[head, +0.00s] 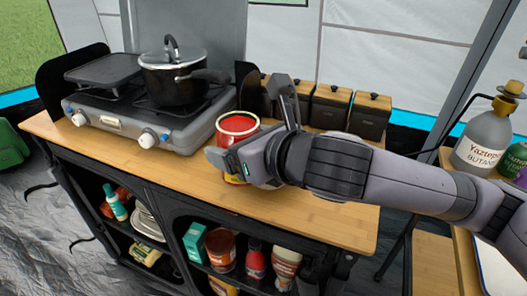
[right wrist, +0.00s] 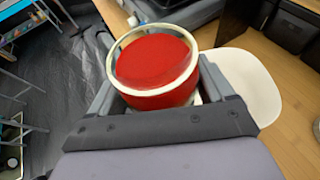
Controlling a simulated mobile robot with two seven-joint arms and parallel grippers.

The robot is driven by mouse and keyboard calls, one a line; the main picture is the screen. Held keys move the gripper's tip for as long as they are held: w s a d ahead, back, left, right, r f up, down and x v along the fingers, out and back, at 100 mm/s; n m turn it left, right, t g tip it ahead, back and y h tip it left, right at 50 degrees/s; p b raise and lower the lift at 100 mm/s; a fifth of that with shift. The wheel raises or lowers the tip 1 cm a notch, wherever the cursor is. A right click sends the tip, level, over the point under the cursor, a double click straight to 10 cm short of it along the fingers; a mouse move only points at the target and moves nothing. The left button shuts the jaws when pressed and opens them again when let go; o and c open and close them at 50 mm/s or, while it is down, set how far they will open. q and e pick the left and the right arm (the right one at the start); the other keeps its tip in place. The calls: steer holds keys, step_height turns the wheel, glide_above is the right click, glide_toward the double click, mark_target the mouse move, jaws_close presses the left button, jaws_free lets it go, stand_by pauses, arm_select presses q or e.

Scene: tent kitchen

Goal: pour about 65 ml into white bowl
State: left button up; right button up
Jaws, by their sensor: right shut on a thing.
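A can (head: 237,124) with a pale rim and red contents is in my right gripper (head: 250,140), near the front of the wooden counter. The can looks roughly upright, and its lower part is partly hidden by the gripper. In the right wrist view the can (right wrist: 155,62) sits between the two fingers of my right gripper (right wrist: 157,88), with the red surface below the rim. The white bowl (right wrist: 252,88) shows there on the counter, beside and partly behind the can and a finger. My left gripper is not in view.
A camping stove (head: 150,115) with a lidded black pot (head: 172,82) stands left on the counter (head: 330,215). Black canisters with wooden lids (head: 331,105) line the back. A butane bottle (head: 484,140) stands at the right. The counter's front right is clear.

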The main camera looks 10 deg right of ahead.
steer(key=shift+w+a+r, duration=0.2)
steer(key=shift+a, duration=0.1)
steer(key=shift+d, duration=0.1)
steer(key=shift+w+d+r+m+y, duration=0.1)
steer(key=shift+w+d+m+y, duration=0.05)
steer(key=shift+m+y, duration=0.15)
steer(key=shift+w+d+r+m+g+y+b, duration=0.1)
steer(key=shift+w+d+m+g+y+b, duration=0.15)
steer(key=shift+m+g, duration=0.25)
steer(key=shift+w+d+r+m+g+y+b, duration=0.1)
steer(key=shift+w+d+m+g+y+b, duration=0.15)
steer(key=shift+m+g, duration=0.2)
steer(key=shift+w+d+f+m+y+b, duration=0.1)
steer(key=shift+w+d+m+y+b, duration=0.05)
steer(key=shift+m+y+b, duration=0.2)
steer(key=shift+w+d+m+g, duration=0.2)
steer(key=shift+m+g, duration=0.1)
steer(key=shift+g, duration=0.05)
steer(key=shift+w+d+m+y+b, duration=0.15)
steer(key=shift+m+y+b, duration=0.1)
steer(key=shift+m+b, duration=0.1)
steer(key=shift+w+d+m+g+y+b, duration=0.1)
steer(key=shift+m+g+y+b, duration=0.2)
steer(key=shift+m+g+b, duration=0.25)
